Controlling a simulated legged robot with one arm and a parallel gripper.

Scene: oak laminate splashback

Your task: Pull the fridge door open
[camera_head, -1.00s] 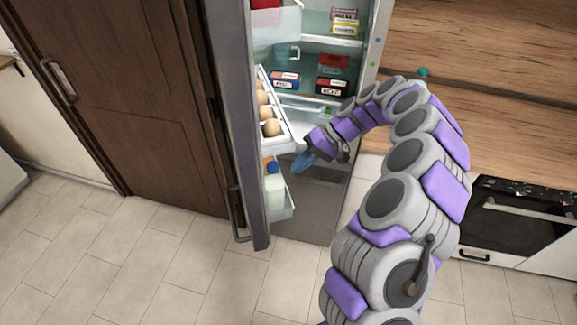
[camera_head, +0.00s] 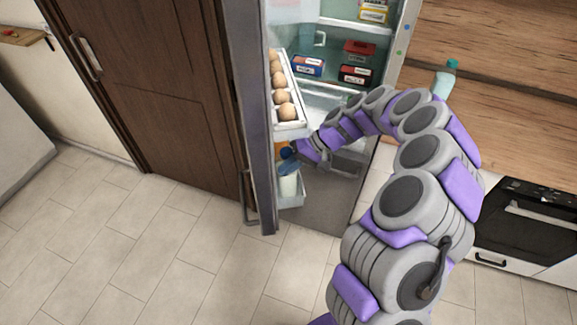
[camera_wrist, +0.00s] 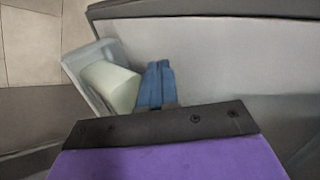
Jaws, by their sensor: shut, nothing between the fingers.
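The fridge door (camera_head: 254,120) stands open, seen nearly edge-on in the head view, with its inner shelves facing right. Its handle (camera_head: 248,198) is on the outer side, low on the door. The fridge interior (camera_head: 335,72) shows to the right of the door. My gripper (camera_head: 289,154) is on the inner side of the door, beside the lower door shelf and below the egg tray. In the wrist view its blue fingers (camera_wrist: 156,84) are together and empty, next to a pale bottle in the door shelf. Whether they touch the bottle or door is unclear.
An egg tray (camera_head: 290,118) and a lower shelf with a pale bottle (camera_head: 288,186) are on the door. A brown wooden door (camera_head: 165,90) stands to the left. An oven (camera_head: 527,222) is at the right. The tiled floor (camera_head: 150,250) in front is clear.

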